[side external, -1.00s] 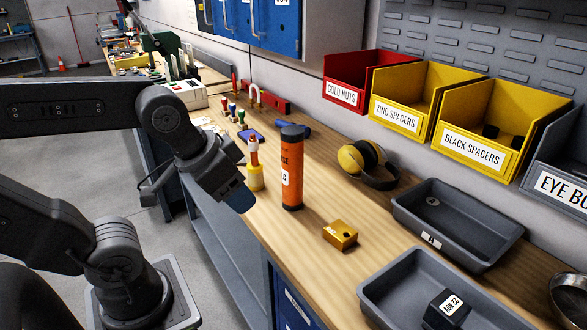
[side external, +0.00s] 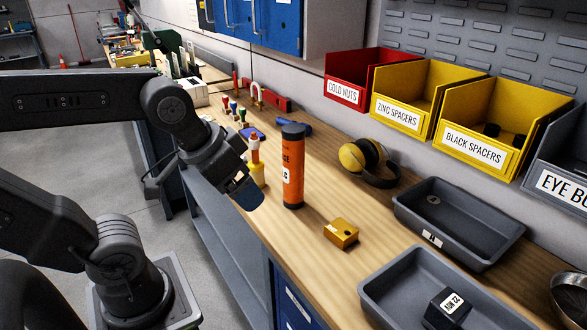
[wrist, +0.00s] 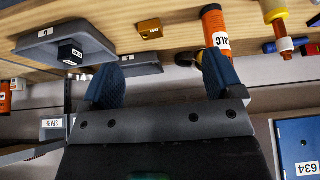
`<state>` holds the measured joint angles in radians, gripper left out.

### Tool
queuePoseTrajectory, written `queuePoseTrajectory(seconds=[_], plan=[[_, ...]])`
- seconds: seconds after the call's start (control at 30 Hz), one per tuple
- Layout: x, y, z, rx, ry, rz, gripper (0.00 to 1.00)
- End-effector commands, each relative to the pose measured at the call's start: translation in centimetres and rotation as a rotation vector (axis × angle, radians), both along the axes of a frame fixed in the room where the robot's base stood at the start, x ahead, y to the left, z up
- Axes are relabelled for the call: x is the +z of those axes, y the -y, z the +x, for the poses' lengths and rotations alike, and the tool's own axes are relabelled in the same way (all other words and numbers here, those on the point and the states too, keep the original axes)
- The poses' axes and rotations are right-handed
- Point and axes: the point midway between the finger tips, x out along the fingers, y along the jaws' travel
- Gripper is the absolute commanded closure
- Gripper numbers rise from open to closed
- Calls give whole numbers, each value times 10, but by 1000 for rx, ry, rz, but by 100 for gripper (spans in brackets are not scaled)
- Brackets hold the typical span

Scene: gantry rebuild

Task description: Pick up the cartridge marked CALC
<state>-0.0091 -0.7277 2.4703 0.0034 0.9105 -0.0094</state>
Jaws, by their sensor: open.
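The orange cartridge (side external: 292,180) with a dark cap stands upright on the wooden bench. Its white label shows only in part, ending in what looks like "LC". In the wrist view the orange cartridge (wrist: 213,26) is at the top right, its label reading "ALC" with the rest cut off. My gripper (side external: 246,188) is left of the cartridge in the side view, apart from it and over the bench's front edge. In the wrist view my gripper (wrist: 163,78) has its blue fingers spread wide with nothing between them.
A yellow bottle (side external: 256,172) with a red-and-white top stands close behind my gripper. A yellow block (side external: 341,233) lies right of the cartridge. Ear defenders (side external: 366,160) and grey trays (side external: 404,212) are farther right. Bare bench lies between cartridge and ear defenders.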

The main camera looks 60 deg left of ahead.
Motion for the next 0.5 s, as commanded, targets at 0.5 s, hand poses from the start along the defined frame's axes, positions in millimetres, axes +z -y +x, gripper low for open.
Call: queuePoseTrajectory(seconds=[0.5], plan=[[95,-88,142,393,-90,-19,14]])
